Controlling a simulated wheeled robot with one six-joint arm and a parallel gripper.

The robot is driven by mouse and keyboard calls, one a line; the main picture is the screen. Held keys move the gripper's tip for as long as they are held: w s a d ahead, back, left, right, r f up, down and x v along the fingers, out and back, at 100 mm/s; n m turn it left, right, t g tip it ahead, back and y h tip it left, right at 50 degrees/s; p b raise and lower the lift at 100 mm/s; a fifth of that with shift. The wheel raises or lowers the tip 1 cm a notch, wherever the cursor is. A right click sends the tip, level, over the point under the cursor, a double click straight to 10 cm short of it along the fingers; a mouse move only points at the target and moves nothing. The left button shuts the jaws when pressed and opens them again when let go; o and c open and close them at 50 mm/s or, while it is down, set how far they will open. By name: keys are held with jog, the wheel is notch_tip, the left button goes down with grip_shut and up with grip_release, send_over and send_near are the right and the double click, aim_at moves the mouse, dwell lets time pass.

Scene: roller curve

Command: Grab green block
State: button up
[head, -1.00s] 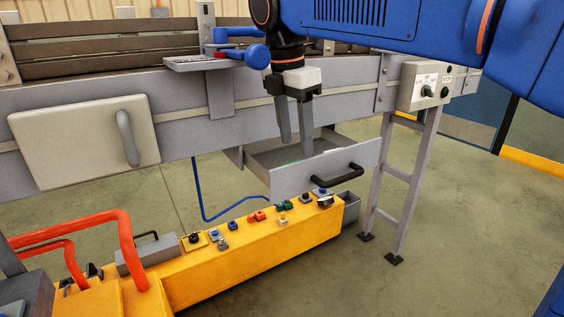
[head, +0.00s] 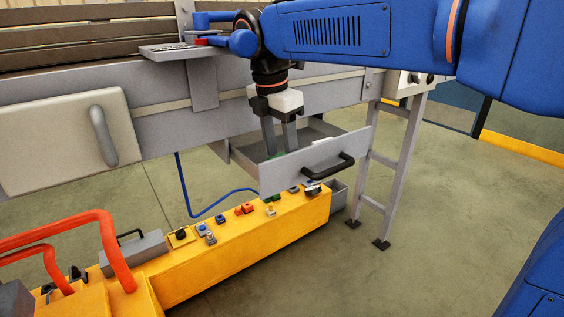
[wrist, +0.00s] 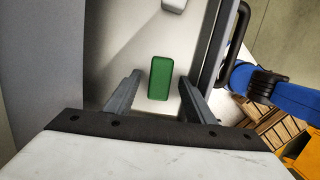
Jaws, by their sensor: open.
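The green block (wrist: 160,78) lies on the floor of an open grey drawer (head: 330,163). In the wrist view it shows between and slightly beyond my two fingertips, with a gap on each side. My gripper (head: 282,153) points down into the drawer, with its fingers open and empty. The gripper also shows in the wrist view (wrist: 160,80). In the head view the block is mostly hidden by the fingers and the drawer front. I cannot tell the exact height of the fingertips above the drawer floor.
A pale block (wrist: 174,4) lies farther along in the drawer. The drawer front has a black handle (head: 330,172). A yellow beam (head: 230,245) with several small coloured pieces runs below. The conveyor frame (head: 170,125) stands behind.

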jog(key=shift+f, duration=0.15)
jog(key=c, duration=1.2)
jog(key=shift+o, duration=0.2)
